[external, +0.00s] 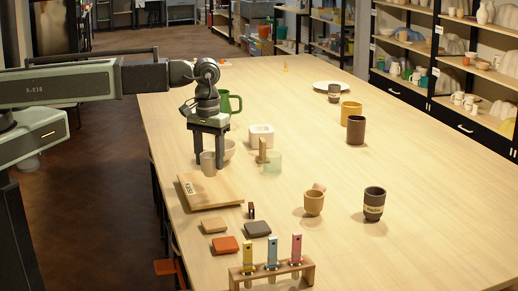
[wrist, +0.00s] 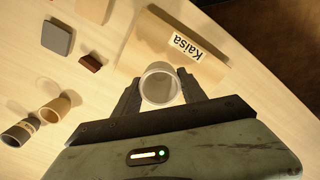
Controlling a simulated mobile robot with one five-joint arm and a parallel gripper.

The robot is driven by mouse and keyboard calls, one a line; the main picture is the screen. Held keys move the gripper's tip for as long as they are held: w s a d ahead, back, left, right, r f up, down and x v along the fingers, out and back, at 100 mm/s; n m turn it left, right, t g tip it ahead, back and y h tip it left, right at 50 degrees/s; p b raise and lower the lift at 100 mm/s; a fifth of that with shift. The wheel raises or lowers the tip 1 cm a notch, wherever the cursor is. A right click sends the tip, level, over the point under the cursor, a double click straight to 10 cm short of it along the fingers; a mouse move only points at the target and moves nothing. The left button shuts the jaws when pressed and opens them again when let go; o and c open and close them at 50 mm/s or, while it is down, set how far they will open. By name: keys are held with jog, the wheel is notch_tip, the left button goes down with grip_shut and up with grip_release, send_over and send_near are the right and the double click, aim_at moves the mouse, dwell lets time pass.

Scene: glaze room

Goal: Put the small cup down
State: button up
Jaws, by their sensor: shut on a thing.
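My gripper (external: 209,155) points down over the table and is shut on a small greyish-beige cup (external: 208,167). In the wrist view the round rim of the cup (wrist: 160,87) lies between the two fingers (wrist: 161,92), and the cup looks upright. A wooden board (external: 213,193) with a "Kaisa" label lies just in front of the cup in the external view. In the wrist view the cup overlaps the near edge of this board (wrist: 150,45). I cannot tell whether the cup's base touches anything.
A white bowl (external: 230,149) stands close behind the cup. A green jug (external: 232,101), white square pot (external: 261,136), wooden block (external: 263,151) and pale glass (external: 273,163) are nearby. Tiles (external: 225,244), tan cup (external: 314,203) and dark labelled cup (external: 374,205) stand nearer. The table's right side has free room.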

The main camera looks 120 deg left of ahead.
aim_at(210, 173)
notch_tip(210, 173, down, 5)
jog(key=b, duration=0.4)
jog(key=shift+r, duration=0.15)
jog(key=o, duration=1.5)
notch_tip(210, 173, up, 12)
jog(key=p, duration=1.2)
